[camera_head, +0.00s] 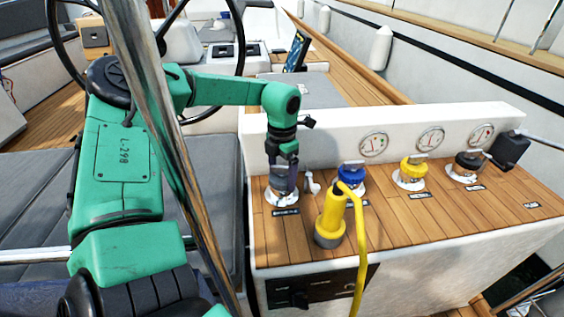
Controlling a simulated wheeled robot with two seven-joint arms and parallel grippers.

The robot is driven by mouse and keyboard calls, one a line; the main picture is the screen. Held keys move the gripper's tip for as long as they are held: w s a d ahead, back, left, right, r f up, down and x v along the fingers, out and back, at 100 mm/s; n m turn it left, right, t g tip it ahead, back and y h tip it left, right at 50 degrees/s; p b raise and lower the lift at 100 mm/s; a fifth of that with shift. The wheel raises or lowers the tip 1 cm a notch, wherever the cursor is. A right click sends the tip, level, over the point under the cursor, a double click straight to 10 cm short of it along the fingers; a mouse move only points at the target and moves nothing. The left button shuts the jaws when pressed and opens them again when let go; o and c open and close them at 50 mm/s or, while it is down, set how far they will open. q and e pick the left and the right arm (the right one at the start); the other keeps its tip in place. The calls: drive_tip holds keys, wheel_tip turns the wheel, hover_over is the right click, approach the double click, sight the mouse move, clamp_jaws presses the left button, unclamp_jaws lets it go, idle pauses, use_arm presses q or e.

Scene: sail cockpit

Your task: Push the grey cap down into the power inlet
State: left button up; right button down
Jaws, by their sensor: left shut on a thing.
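My left gripper (287,184) comes down from above at the left end of the teak-topped console. It is shut on the grey cap (276,181), which shows beside and behind the fingers. The cap is upright at the leftmost pale round deck fitting (284,203), which looks like the power inlet. The gripper hides part of both, and I cannot tell how deep the cap sits. My right gripper is not in view.
A yellow plug (335,208) with a yellow cable stands close on the right. Blue (351,178), yellow (413,167) and black (468,162) caps line the console (430,215) beyond. A steel pole (160,110) crosses in front of my left arm.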

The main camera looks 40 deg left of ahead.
use_arm(q)
drive_tip(key=shift+f, duration=0.3)
drive_tip(key=o, duration=1.2)
drive_tip(key=shift+r+p, duration=3.25)
drive_tip(key=shift+r, duration=2.3)
